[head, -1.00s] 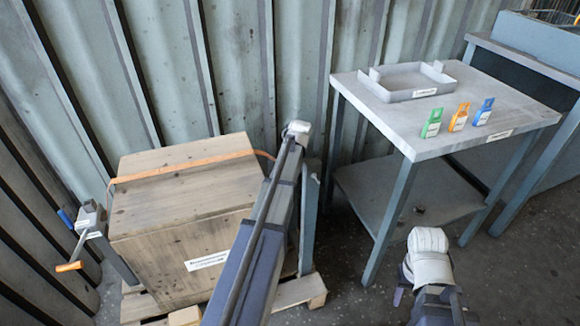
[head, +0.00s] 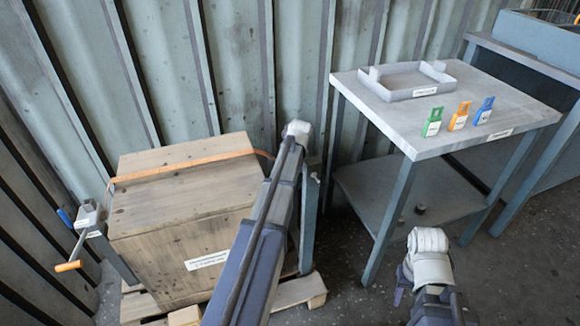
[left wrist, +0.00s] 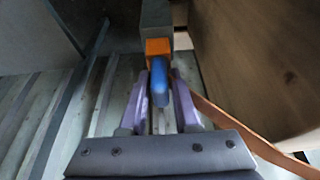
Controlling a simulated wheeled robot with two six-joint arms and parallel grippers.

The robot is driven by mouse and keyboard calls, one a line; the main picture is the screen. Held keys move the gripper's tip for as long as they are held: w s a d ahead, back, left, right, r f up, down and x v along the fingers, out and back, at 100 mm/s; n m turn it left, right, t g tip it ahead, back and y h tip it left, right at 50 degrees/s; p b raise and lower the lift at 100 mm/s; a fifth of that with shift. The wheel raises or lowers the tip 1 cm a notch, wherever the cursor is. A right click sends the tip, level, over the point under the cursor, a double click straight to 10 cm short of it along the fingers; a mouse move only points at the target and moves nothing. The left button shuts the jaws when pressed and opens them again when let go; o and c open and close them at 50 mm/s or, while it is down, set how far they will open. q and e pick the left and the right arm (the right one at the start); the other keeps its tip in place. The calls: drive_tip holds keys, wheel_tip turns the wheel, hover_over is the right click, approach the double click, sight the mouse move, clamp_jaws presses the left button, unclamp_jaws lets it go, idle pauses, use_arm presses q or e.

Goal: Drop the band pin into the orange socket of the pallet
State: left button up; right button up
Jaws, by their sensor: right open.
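The band pin, with a blue grip (left wrist: 160,86), is between the two fingers of my left gripper (left wrist: 161,88) in the left wrist view. The fingers look closed on it. The orange socket (left wrist: 158,47) shows right behind the grip, at the grey post (left wrist: 156,14); I cannot tell how deep the pin sits. An orange band (left wrist: 235,126) runs from beside the fingers toward the crate. In the head view my left arm hides the gripper and pin. My right gripper (head: 402,290) is at lower right, open and empty, apart from everything.
A wooden crate (head: 185,215) stands on a pallet (head: 300,291), with the band over its top. A crank with an orange handle (head: 68,266) is on the left post. A table (head: 420,145) at right holds a tray (head: 410,94) and green, orange and blue tags.

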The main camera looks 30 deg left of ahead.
use_arm(q)
drive_tip(key=o, duration=0.5)
drive_tip(key=shift+r, duration=0.15)
wheel_tip(320, 180, up, 10)
drive_tip(key=p, duration=1)
